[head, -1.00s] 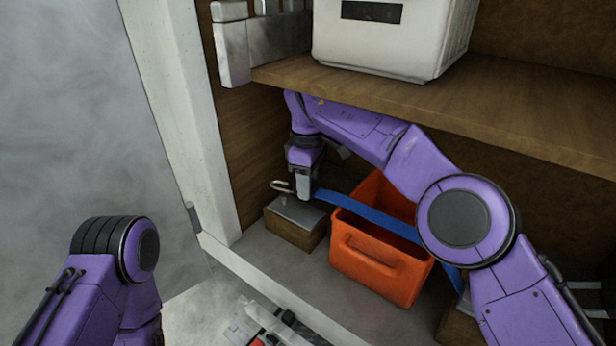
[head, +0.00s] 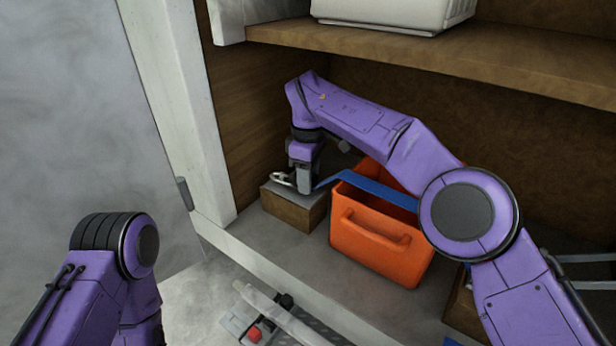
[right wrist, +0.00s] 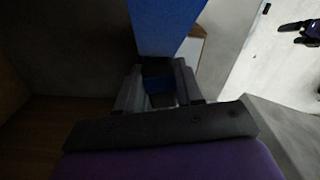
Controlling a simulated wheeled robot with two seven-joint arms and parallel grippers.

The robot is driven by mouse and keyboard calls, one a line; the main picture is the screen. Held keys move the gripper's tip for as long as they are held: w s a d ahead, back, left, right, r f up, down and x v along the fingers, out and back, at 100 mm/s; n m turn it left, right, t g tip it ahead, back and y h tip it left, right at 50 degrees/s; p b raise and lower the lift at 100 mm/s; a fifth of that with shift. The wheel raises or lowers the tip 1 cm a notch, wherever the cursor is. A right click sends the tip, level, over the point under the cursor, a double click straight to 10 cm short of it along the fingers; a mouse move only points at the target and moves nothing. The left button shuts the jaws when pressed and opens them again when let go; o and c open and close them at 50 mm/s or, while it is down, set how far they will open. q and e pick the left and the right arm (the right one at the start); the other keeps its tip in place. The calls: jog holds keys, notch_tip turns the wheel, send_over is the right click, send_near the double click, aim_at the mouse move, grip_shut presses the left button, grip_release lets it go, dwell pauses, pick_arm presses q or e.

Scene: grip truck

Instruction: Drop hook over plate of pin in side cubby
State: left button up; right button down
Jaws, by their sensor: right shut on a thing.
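My right gripper (head: 304,186) is shut on a pale metal hook (head: 281,177) at the end of a blue strap (head: 372,190). The hook sticks out left of the fingers, low over the grey plate (head: 318,198) on a wooden block (head: 291,211). I cannot tell whether hook and plate touch; the fingers hide part of the plate, and no pin shows clearly. In the right wrist view the strap (right wrist: 168,25) runs away from the gripper (right wrist: 160,95). My left arm shows at the left of the head view, its gripper out of frame; a small dark purple-tinged shape in the wrist view may be it.
An orange crate (head: 370,239) stands right of the block, under the strap. A wooden shelf (head: 430,52) with a white bin (head: 395,15) hangs above. A white post (head: 180,110) bounds the left side. Another wooden block (head: 462,305) sits at the lower right.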

jog(key=shift+s+a+f+b, duration=0.2)
jog(key=shift+s+f+b, duration=0.1)
jog(key=shift+f, duration=0.35)
jog(key=c, duration=0.8)
grip_release()
jog(key=shift+o, duration=0.9)
jog(key=shift+r, duration=0.1)
jog(key=shift+w+a, duration=0.1)
jog(key=shift+w, duration=0.05)
